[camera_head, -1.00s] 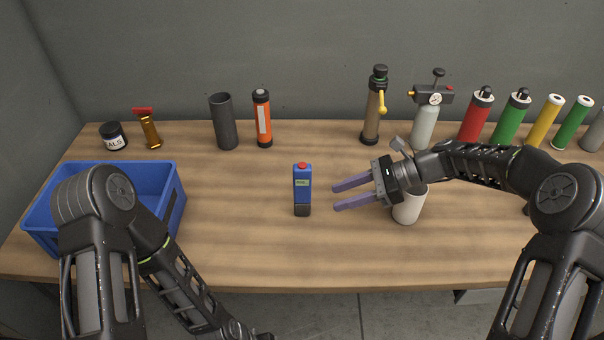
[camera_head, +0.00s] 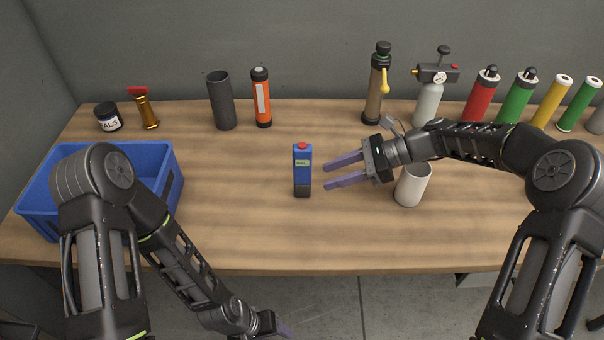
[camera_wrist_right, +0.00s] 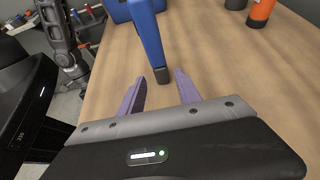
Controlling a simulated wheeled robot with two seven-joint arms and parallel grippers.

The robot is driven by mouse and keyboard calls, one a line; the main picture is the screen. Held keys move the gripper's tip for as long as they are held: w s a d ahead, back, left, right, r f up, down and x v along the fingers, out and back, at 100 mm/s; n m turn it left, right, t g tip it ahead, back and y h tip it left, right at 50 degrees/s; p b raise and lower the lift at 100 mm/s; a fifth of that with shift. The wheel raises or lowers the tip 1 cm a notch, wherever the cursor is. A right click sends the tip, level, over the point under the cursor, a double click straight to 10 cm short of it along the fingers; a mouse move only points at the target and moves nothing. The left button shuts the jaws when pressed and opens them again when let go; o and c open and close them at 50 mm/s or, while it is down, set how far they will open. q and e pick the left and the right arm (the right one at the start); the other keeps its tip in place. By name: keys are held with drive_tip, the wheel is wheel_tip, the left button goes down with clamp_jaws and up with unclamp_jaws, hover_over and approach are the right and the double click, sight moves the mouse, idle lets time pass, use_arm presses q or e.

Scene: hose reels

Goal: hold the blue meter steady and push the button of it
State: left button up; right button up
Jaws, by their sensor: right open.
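The blue meter (camera_head: 302,171) stands upright mid-table, with a red button (camera_head: 302,145) on top, a small green display and a dark base. My right gripper (camera_head: 326,176) is open and empty just right of the meter, its purple fingers pointing at it with a small gap. In the right wrist view the meter (camera_wrist_right: 149,38) stands just beyond the open fingertips (camera_wrist_right: 161,78), its top cut off by the frame. My left gripper (camera_head: 278,328) is low at the bottom edge, in front of the table, mostly cut off, so its jaws cannot be judged.
A white cup (camera_head: 412,186) stands just below my right wrist. A blue crate (camera_head: 150,152) is at the left, partly behind my left arm. Bottles, a dark tube (camera_head: 221,101) and an orange torch (camera_head: 261,98) line the back. The table around the meter is clear.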

sight(307, 184)
drive_tip(key=b+x, duration=0.2)
drive_tip(key=x, duration=0.4)
use_arm(q)
drive_tip(key=shift+w+f, duration=0.1)
drive_tip(key=shift+f, duration=1.2)
use_arm(e)
drive_tip(key=shift+x, duration=0.75)
drive_tip(key=shift+c, duration=0.6)
drive_tip(key=c, duration=0.7)
use_arm(q)
clamp_jaws()
drive_tip(key=shift+d, duration=0.1)
